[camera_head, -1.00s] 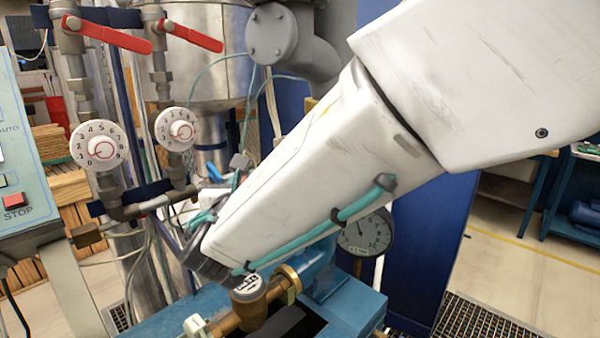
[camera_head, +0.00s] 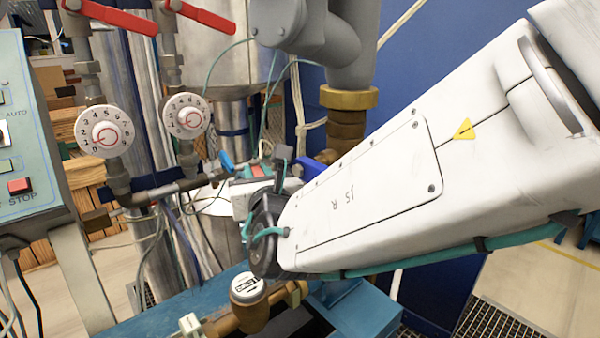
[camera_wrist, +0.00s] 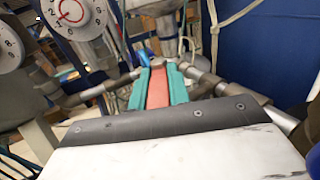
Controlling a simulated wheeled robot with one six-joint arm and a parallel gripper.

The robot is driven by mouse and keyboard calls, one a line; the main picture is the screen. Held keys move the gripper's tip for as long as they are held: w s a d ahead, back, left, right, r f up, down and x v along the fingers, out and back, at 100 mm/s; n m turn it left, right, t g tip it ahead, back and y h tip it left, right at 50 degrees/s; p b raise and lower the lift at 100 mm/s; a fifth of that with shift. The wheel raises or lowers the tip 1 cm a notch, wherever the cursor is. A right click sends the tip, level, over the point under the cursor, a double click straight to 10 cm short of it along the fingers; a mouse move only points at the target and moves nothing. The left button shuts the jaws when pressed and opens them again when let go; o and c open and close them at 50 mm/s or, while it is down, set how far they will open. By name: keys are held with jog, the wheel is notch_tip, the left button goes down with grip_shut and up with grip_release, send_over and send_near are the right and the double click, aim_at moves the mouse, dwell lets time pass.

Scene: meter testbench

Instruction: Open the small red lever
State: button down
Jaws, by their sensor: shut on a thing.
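My gripper's two teal fingers are in the middle of the wrist view (camera_wrist: 159,88). They are shut on a small red lever (camera_wrist: 158,90), which shows as a red strip between them, among grey pipes. In the head view my gripper (camera_head: 262,168) is beyond the end of my white arm, by the pipe run behind the blue bench. Only a bit of red shows there, and my wrist hides most of the lever and fingers.
Two larger red levers (camera_head: 115,16) (camera_head: 203,16) sit on the upper pipes, above two white dials (camera_head: 105,131) (camera_head: 186,116). A brass water meter (camera_head: 248,290) lies on the blue bench (camera_head: 190,287). A control box (camera_head: 30,150) stands at left.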

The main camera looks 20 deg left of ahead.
jog(key=shift+s+f, duration=0.1)
jog(key=shift+s, duration=0.05)
jog(key=c, duration=1.3)
grip_release()
jog(key=shift+d, duration=0.1)
jog(key=v, duration=0.7)
jog(key=shift+s+d, duration=0.15)
jog(key=shift+s, duration=0.15)
